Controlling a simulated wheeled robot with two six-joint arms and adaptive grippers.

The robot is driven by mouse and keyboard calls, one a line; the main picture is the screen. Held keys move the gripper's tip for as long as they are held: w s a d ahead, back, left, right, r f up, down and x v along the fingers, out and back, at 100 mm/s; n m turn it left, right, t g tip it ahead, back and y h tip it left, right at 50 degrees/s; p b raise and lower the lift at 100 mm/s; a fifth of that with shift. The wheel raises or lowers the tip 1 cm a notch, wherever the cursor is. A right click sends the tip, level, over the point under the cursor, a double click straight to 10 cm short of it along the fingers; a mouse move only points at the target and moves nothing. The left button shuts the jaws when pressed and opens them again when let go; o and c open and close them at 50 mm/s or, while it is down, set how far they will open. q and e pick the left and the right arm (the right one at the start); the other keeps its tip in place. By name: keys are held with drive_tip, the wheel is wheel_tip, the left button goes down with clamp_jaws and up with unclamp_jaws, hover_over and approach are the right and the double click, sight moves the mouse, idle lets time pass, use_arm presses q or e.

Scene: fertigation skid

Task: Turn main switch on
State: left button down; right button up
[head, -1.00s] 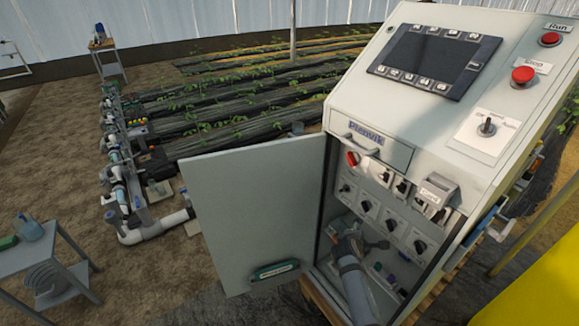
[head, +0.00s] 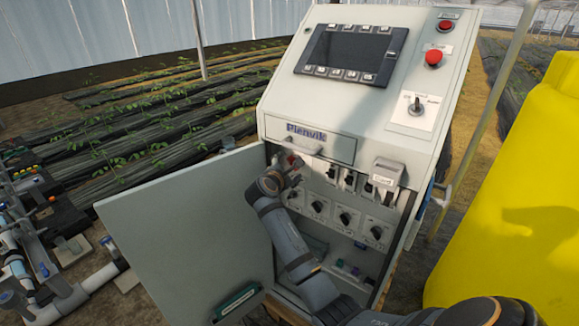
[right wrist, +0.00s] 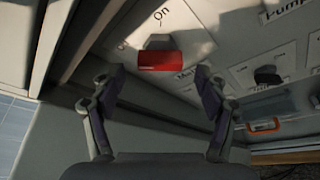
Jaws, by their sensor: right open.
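The main switch, a red handle with a grey part behind it, shows in the right wrist view (right wrist: 160,61) on a pale plate. An "On" label is beside it, and another label is partly hidden. In the head view the switch is mostly covered by my right gripper (head: 289,172) at the upper left of the open cabinet (head: 345,255). In the right wrist view my right gripper (right wrist: 158,84) is open, its fingers apart on either side of the switch's line. It holds nothing, and I see no clear contact. My left gripper is not in view.
The cabinet door (head: 190,230) stands open to the left of my right arm. Several black knobs (head: 345,218) sit close by on the inner panel. A grey drawer front (head: 310,146) is just above. A yellow tank (head: 520,200) stands at the right.

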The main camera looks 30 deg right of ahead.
drive_tip(key=shift+x, duration=0.9)
drive_tip(key=c, duration=1.1)
drive_tip(key=shift+c, duration=0.2)
